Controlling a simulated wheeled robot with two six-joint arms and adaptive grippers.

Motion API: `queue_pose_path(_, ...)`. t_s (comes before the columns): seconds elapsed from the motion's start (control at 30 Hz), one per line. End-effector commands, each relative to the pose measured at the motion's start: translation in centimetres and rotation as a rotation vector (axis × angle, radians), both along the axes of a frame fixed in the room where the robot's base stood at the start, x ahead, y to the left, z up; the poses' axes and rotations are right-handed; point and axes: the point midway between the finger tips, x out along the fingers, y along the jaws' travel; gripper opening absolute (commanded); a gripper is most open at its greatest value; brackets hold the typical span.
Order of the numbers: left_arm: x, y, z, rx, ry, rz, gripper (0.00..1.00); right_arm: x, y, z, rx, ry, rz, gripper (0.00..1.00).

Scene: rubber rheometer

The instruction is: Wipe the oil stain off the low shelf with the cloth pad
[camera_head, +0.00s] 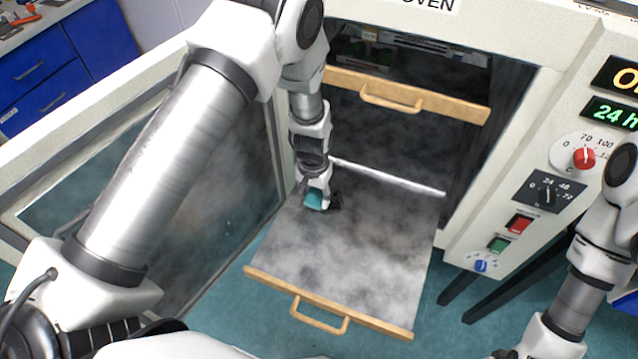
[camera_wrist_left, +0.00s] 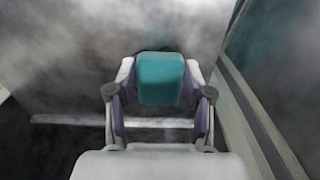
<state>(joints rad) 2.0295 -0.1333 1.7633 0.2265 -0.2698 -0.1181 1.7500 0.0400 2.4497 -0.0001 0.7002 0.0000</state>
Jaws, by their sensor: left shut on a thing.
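The low shelf (camera_head: 340,265) is a grey, mottled sheet with a wooden front and handle, pulled out of the oven. My left gripper (camera_head: 316,190) is shut on the teal cloth pad (camera_head: 314,201), low over the shelf's left back part. The pad also shows between the fingers in the left wrist view (camera_wrist_left: 160,78). A small dark patch, which looks like the oil stain (camera_head: 335,202), lies right beside the pad. The pad may cover part of it. I cannot tell for sure whether the pad touches the shelf. My right gripper is out of view.
An upper shelf with a wooden front (camera_head: 405,95) sits above, farther back. The open oven door (camera_head: 190,180) stands left of the low shelf. The control panel (camera_head: 560,190) is on the right. The front half of the low shelf is clear.

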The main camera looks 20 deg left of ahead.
Motion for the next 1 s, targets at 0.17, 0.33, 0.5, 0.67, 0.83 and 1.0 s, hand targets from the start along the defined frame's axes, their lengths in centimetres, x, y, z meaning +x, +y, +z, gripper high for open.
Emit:
queue_pose_path(0.17, 0.0, 0.2, 2.1, 0.0, 0.0, 0.001, 0.23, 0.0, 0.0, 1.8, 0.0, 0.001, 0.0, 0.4)
queue_pose_path(0.33, 0.0, 0.4, 3.2, 0.0, 0.0, 0.002, 0.23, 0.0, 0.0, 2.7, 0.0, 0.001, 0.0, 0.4)
queue_pose_path(0.5, 0.0, 0.4, 3.3, 0.0, 0.0, 0.002, 0.23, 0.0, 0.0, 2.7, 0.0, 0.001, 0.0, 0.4)
queue_pose_path(0.67, 0.0, 0.4, 3.3, 0.0, 0.0, 0.002, 0.23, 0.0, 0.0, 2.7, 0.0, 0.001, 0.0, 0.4)
queue_pose_path(0.83, 0.0, 0.4, 3.3, 0.0, 0.0, 0.001, 0.23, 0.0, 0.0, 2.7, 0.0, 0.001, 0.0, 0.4)
queue_pose_path(1.0, 0.0, 0.4, 3.3, 0.0, 0.0, -0.02, 0.23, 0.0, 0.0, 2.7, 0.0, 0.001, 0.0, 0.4)
